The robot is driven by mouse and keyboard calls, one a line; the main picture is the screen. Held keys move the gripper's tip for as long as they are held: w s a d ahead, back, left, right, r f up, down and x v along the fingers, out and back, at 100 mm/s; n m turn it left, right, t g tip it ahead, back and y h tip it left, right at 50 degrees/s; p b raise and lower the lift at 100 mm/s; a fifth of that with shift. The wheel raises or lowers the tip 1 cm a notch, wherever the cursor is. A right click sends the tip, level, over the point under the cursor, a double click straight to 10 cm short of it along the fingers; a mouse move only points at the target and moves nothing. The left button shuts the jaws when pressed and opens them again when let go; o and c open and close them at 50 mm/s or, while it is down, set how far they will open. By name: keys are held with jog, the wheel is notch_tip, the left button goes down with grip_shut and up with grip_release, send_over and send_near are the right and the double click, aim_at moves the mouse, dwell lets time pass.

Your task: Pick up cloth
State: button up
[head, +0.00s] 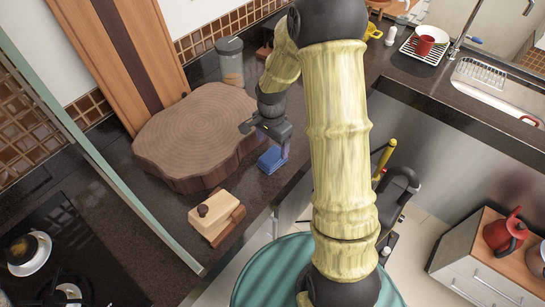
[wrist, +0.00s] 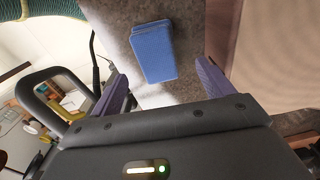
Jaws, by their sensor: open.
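The cloth (head: 271,160) is a small folded blue piece lying on the dark counter, to the right of the round wooden board. My gripper (head: 265,142) is right above and behind it in the head view. In the wrist view the cloth (wrist: 153,52) lies ahead of the jaws, between the lines of the two purple fingers. My gripper (wrist: 163,88) is open and empty there, with the cloth slightly beyond the fingertips. In the head view one finger partly overlaps the cloth's right side.
A thick round wooden board (head: 195,130) stands close left of the cloth. A wooden box with a dark knob (head: 215,217) sits toward the front. A glass jar (head: 230,62) stands behind. The counter's edge (head: 290,185) is just right of the cloth.

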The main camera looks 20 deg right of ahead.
aim_at(272, 155)
jog(key=shift+f, duration=0.45)
jog(key=shift+s+f+p, duration=0.15)
jog(key=shift+f+p, duration=0.3)
jog(key=shift+f, duration=0.85)
jog(key=shift+s+f+p, duration=0.1)
jog(key=shift+f+p, duration=0.3)
jog(key=shift+f, duration=0.9)
jog(key=c, duration=1.1)
